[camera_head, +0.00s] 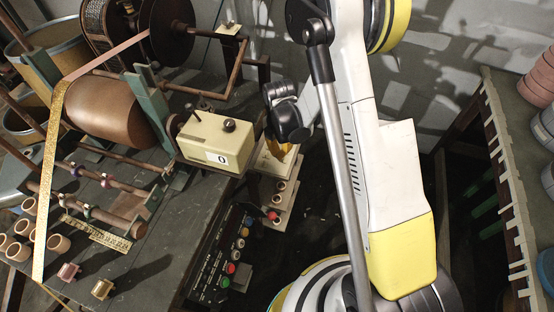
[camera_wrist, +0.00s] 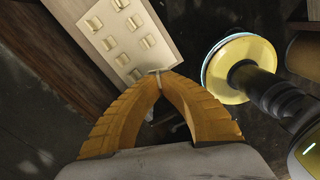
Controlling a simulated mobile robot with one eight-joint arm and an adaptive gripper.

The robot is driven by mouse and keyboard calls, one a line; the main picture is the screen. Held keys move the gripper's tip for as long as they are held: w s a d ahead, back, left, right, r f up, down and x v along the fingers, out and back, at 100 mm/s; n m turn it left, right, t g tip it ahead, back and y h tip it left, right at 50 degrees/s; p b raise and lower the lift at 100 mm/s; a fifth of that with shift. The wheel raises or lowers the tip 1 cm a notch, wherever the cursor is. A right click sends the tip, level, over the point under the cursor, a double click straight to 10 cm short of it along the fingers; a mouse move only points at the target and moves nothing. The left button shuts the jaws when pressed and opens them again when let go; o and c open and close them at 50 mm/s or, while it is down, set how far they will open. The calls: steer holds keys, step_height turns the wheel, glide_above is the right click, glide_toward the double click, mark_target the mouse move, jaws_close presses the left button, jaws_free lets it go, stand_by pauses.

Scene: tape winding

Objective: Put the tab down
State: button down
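My gripper (camera_head: 279,149) is beside the cream box marked 0, above a cream panel (camera_head: 273,164) partly hidden behind it. In the wrist view its two orange fingers (camera_wrist: 158,76) arch together, with their tips close to each other. A small pale tab-like piece (camera_wrist: 157,72) shows at the tips and seems pinched between them. The cream panel (camera_wrist: 150,15) lies beyond the fingertips, with several small raised tabs (camera_wrist: 111,42) on its face. Whether the piece at the tips touches the panel, I cannot tell.
A bench (camera_head: 508,160) stands at right.

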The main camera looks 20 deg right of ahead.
mark_target(278, 170)
step_height(278, 170, down, 8)
steer(key=shift+f+b, duration=0.2)
steer(key=shift+b, duration=1.05)
steer(key=shift+f, duration=0.15)
steer(key=c, duration=1.6)
jaws_free()
